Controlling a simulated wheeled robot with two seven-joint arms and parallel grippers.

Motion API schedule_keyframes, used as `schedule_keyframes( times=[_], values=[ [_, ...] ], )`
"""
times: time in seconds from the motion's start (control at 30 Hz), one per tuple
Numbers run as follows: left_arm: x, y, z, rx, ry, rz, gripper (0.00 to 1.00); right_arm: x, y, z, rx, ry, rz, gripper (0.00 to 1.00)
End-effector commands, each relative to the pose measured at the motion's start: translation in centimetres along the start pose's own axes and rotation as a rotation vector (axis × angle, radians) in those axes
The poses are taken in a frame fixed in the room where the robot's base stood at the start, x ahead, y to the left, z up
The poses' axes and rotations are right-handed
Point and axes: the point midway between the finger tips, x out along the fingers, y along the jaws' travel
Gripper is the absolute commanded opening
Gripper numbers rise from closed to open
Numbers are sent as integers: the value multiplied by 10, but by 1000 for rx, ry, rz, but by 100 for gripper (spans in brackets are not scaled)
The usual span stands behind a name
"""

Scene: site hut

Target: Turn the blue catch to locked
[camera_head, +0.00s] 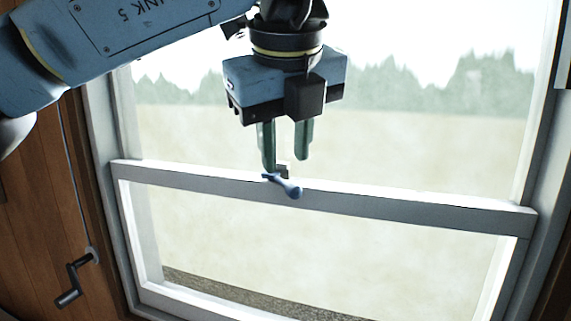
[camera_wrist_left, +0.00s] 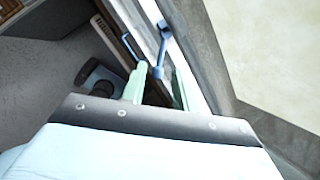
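The blue catch (camera_head: 284,187) is a small lever with a rounded knob on the window's white meeting rail (camera_head: 400,207). In the head view its knob end points right and slightly down. My left gripper (camera_head: 286,163) hangs just above the catch, its two green fingers apart and pointing down. In the left wrist view the catch (camera_wrist_left: 163,45) lies just beyond the gap between the fingertips of my left gripper (camera_wrist_left: 158,82). I cannot tell whether a finger touches it. My right gripper is in neither view.
A dark crank handle (camera_head: 74,277) hangs on a cord or rod by the wooden wall (camera_head: 40,190) at the left. A blue loop handle (camera_wrist_left: 130,48) shows in the left wrist view. Glass panes lie above and below the rail, with the white frame at both sides.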

Motion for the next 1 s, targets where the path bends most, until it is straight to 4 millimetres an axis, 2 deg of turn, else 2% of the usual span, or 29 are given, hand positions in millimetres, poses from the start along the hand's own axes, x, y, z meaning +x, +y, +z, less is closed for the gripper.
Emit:
schedule_keyframes(
  times=[0.07, 0.17, 0.43, 0.6, 0.83, 1.0],
  values=[
    [13, 0, 0, 1, 3, 1, 30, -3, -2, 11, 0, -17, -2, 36],
    [26, 0, 1, 0, 1, 1, 30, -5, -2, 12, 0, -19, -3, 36],
    [41, 0, 0, 1, 1, -2, 30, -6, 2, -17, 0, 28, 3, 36],
    [41, 0, 0, 1, 1, -2, 30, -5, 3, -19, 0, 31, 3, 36],
    [40, 0, 0, 1, 1, -2, 1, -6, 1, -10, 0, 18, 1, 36],
    [40, 0, 0, 1, 1, -2, 0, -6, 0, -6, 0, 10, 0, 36]
  ],
)
